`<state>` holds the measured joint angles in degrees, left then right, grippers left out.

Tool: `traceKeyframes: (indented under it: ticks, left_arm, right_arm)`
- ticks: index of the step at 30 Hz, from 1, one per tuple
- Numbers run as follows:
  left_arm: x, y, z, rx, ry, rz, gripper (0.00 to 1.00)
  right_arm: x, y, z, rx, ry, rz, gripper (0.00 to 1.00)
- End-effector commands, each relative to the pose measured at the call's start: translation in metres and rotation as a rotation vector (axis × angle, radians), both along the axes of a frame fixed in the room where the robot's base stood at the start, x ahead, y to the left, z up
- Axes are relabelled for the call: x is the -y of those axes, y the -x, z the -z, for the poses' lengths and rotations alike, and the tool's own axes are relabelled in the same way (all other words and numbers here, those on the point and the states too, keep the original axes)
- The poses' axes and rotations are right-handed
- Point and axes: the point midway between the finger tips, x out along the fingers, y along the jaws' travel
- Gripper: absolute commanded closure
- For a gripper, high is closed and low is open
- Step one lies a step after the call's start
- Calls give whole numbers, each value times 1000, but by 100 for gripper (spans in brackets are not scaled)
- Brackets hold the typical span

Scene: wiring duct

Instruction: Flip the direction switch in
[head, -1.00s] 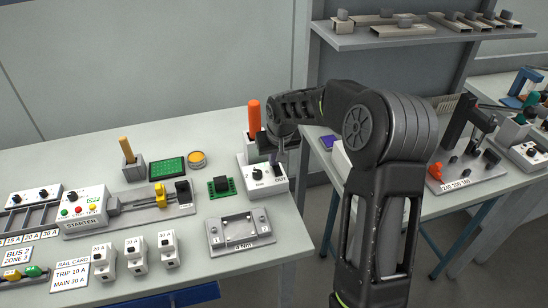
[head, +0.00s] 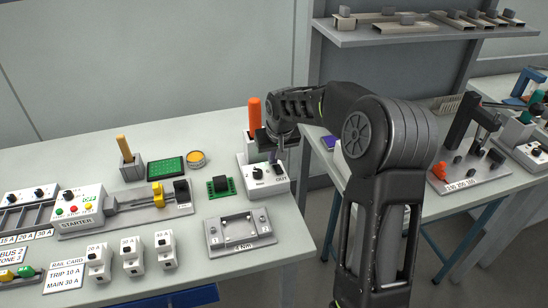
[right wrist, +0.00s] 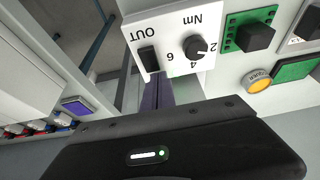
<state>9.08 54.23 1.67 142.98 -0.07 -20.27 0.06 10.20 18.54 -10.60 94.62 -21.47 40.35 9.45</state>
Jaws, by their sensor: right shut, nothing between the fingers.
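The direction switch is a small black rocker (right wrist: 149,59) beside the word OUT on a white control box (right wrist: 168,22) in the right wrist view. The same box (head: 252,184) stands at the right end of the bench in the head view, with a black dial next to the switch. My right gripper (head: 274,158) is over the switch side of the box, shut and empty. In the right wrist view its dark fingers (right wrist: 158,88) reach the box edge just by the switch; I cannot tell whether they touch it. My left gripper is out of view.
An orange-handled tool (head: 254,112) stands in a holder behind the box. A green board with a black block (head: 220,185) and a grey fixture plate (head: 240,230) are close by. The bench's right edge is just beyond the box.

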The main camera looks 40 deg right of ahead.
Motion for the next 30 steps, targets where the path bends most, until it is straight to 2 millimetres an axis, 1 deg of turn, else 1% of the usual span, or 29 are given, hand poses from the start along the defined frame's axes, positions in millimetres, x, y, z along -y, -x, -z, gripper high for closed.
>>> traceKeyframes:
  ticks: [1,9,20,23,26,30]
  left_arm:
    - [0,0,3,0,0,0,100]
    - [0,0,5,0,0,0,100]
    - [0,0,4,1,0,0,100]
    - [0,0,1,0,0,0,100]
    - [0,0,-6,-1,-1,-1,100]
    - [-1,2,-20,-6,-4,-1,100]
  right_arm:
    - [-3,9,12,-29,-7,-1,100]
    - [-6,20,10,-33,-8,0,100]
    - [-5,20,9,-33,-8,2,100]
    - [-5,20,3,-31,-7,2,100]
    - [-4,18,-8,-26,-5,2,100]
    - [-3,13,-36,-11,-2,1,100]
